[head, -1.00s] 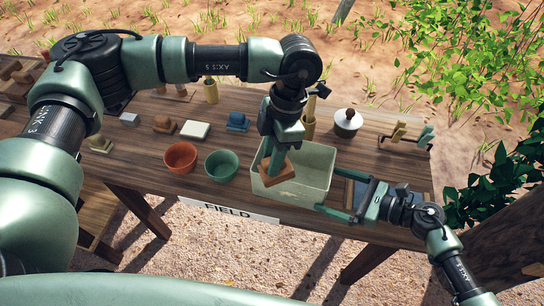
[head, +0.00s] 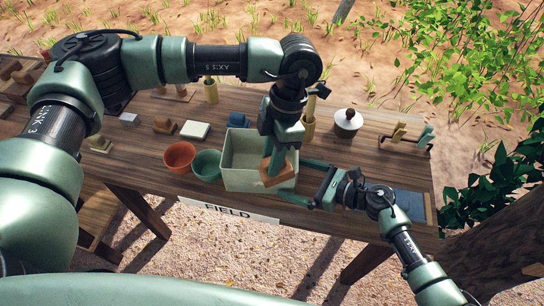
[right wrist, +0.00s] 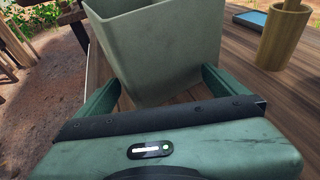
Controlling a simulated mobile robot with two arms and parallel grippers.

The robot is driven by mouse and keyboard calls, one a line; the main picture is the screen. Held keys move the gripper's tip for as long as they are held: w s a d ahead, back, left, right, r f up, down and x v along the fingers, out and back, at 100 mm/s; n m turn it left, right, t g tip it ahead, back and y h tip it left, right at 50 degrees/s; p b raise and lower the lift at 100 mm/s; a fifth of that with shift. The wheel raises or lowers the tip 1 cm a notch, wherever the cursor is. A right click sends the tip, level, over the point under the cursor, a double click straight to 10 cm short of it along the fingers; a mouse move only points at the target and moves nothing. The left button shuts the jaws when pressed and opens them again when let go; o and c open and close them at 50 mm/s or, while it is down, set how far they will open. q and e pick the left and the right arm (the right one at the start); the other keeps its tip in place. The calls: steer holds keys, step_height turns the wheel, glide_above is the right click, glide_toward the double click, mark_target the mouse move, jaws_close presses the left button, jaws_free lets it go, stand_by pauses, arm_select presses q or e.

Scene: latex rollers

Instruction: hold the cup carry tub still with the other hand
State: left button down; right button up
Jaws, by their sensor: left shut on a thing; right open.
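The pale green-grey cup carry tub (head: 237,181) stands at the table's front edge, close against the green cup (head: 206,164), perhaps touching it. An orange-brown cup (head: 180,157) is left of that. My left gripper (head: 276,158) points down into the tub and is shut on a brown block-like thing (head: 280,178), partly hidden by the fingers. My right gripper (head: 303,183) is open at the tub's right side. In the right wrist view its fingers lie either side of a corner of the tub (right wrist: 155,45); I cannot tell whether they touch it.
A blue tray (head: 410,205) lies at the right end. A white block (head: 195,130) and other small things are behind the cups. A FIELD sign (head: 228,211) hangs at the front edge.

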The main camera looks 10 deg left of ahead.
steer(key=shift+a+f, duration=0.15)
steer(key=shift+a, duration=0.1)
jaws_close()
stand_by(0.4)
stand_by(0.9)
steer(key=c, duration=0.6)
jaws_free()
